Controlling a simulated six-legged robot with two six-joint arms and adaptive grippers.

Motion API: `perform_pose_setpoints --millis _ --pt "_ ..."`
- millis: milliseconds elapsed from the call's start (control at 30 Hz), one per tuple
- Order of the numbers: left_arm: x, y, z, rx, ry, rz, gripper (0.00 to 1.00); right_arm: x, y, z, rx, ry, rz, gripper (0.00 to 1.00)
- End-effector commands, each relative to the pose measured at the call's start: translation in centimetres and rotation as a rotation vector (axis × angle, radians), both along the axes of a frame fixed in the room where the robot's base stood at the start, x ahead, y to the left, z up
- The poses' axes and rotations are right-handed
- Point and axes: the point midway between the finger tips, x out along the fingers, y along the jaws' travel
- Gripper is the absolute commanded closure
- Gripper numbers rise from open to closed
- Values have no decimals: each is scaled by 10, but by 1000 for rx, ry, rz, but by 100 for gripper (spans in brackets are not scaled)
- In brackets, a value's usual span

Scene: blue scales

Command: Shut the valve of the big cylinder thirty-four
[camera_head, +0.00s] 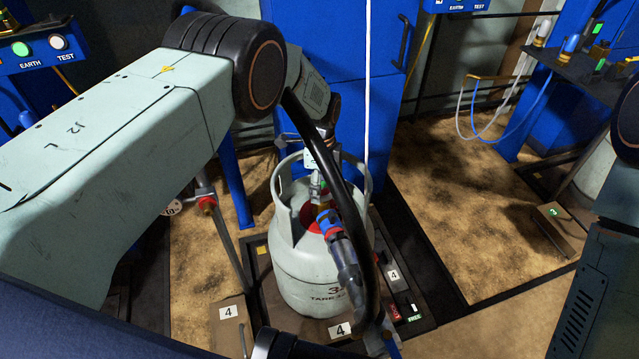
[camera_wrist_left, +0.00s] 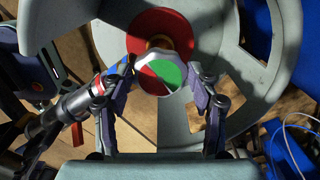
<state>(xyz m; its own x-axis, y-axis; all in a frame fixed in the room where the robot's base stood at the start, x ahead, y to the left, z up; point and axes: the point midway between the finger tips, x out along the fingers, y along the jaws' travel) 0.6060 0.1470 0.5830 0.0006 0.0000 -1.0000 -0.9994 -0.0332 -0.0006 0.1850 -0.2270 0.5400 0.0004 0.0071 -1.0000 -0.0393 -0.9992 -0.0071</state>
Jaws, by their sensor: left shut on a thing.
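The big pale grey cylinder (camera_head: 300,262) stands upright on a scale, with a "3", the rest of the number hidden, and "TARE" on its front. Its open collar surrounds the valve. The round valve knob (camera_wrist_left: 163,76), red, green and white on top, shows in the left wrist view beside a red disc (camera_wrist_left: 158,36). My left gripper (camera_head: 320,160) reaches down into the collar. In the left wrist view its two fingers (camera_wrist_left: 160,82) are closed on opposite sides of the knob. A blue-and-red coupling (camera_head: 330,225) with a hose is joined at the valve.
A thick black hose (camera_head: 350,200) arcs in front of the collar and partly hides the valve. Blue cabinets (camera_head: 335,70) stand close behind. A sandy floor area (camera_head: 450,200) at the right is mostly clear.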

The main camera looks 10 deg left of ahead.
Motion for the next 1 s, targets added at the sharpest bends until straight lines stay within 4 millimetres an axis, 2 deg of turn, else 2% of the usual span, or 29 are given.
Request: perform_pose_setpoints --millis 467,500,767,1000 --pt "-1 0 -1 0 3 -14 72 0 0 0 0 0 0 60" --pt "-1 0 -1 0 3 -13 39 0 0 0 0 0 0 60" --pt "0 0 -1 0 1 -13 18 0 0 0 0 0 0 60" --pt "0 0 0 0 0 -13 18 0 0 0 0 0 0 60"
